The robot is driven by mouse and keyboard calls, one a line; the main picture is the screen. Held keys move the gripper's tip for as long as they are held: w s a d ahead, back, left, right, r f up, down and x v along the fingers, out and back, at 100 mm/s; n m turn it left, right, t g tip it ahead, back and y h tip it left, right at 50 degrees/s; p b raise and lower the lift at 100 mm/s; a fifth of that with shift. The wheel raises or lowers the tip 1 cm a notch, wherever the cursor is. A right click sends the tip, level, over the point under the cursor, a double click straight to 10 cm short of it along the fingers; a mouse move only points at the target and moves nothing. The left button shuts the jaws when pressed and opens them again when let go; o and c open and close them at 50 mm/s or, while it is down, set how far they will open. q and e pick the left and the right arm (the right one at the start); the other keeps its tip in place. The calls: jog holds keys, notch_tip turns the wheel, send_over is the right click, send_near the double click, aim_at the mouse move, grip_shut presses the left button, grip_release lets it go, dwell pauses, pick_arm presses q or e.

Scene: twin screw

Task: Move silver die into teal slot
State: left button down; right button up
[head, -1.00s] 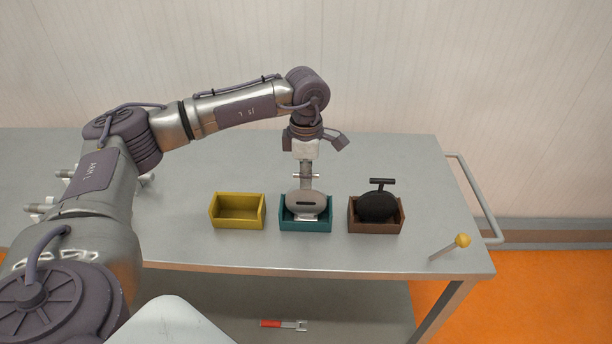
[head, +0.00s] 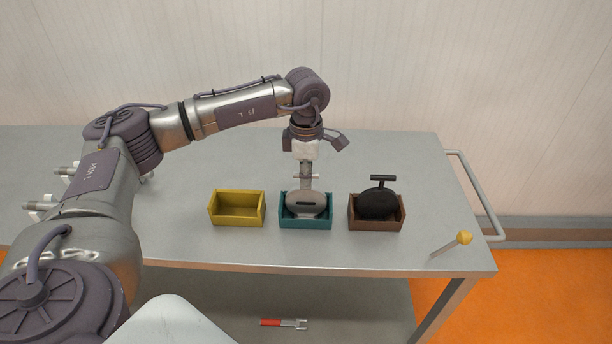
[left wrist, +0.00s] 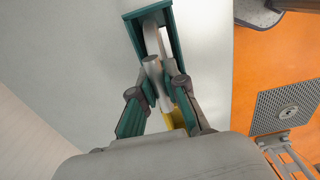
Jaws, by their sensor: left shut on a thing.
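The silver die (head: 306,204) is a grey disc with a dark slot in its face and a T-shaped handle on top. It stands upright inside the teal slot (head: 305,224), an open box on the table. My left gripper (head: 306,178) points down from above and is shut on the die's handle. In the left wrist view, the gripper fingers (left wrist: 159,95) close around the handle, and the die's pale edge (left wrist: 153,40) lies between the walls of the teal box (left wrist: 130,32). The die's underside is hidden. My right gripper is not in view.
An empty yellow box (head: 237,222) stands to the left. A brown box (head: 376,225) holding a black die (head: 378,204) stands to the right. A yellow-knobbed rod (head: 463,238) is near the table's right end. A red-handled tool (head: 271,323) lies on the lower shelf.

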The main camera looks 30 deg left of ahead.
pick_arm(q)
jog(key=c, duration=1.1)
grip_release()
notch_tip(320, 180, up, 12)
jog(key=shift+r, duration=0.1)
